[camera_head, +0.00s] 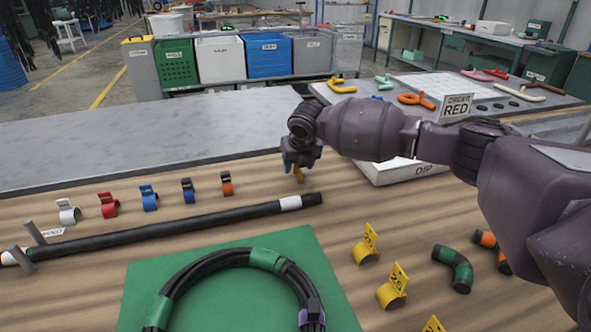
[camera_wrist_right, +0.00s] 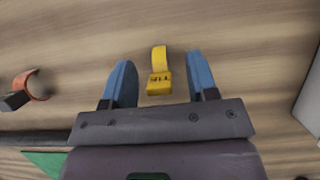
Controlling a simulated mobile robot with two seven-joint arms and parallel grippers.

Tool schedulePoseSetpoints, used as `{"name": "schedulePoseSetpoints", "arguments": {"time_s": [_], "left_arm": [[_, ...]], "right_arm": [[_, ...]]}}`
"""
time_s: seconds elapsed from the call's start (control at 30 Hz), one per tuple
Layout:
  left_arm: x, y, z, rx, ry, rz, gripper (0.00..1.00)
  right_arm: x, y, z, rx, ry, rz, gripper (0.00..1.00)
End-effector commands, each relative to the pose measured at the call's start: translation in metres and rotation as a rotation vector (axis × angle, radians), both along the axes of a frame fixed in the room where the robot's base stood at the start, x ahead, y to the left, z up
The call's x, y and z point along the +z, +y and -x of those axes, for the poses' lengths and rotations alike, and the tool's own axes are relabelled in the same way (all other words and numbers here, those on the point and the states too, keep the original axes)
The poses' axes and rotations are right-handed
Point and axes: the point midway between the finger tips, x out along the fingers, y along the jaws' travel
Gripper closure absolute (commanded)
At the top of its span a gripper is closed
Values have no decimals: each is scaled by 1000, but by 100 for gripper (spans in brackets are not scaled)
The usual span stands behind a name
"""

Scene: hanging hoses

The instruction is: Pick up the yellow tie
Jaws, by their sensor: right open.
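The yellow tie (camera_wrist_right: 159,72) lies on the wooden table, with dark lettering on its tag. In the right wrist view it sits between the two blue fingers of my right gripper (camera_wrist_right: 161,70), with a gap on each side. In the head view the tie (camera_head: 300,175) shows only partly, beneath my right gripper (camera_head: 293,166). The right gripper is open and holds nothing. My left gripper is not in view.
White, red, blue and orange ties (camera_head: 227,184) stand in a row to the left. A black hose (camera_head: 200,226) lies in front. A coiled hose rests on a green mat (camera_head: 220,300). Yellow tagged pieces (camera_head: 392,290) lie at front right. A white box (camera_head: 400,171) stands behind my right arm.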

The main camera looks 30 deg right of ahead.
Motion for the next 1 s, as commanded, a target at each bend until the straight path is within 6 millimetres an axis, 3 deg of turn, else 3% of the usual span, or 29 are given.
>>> {"name": "schedulePoseSetpoints", "arguments": {"time_s": [0.07, 0.33, 0.67, 1.0], "left_arm": [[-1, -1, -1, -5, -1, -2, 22], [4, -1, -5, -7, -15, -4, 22], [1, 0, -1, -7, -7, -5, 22], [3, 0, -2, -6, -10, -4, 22]], "right_arm": [[-13, 0, -3, 0, 5, 0, 47], [-9, -1, -5, 0, -2, 0, 48], [-10, -1, -4, 0, -1, -1, 99], [-4, -1, -5, 0, -3, 0, 100]]}}
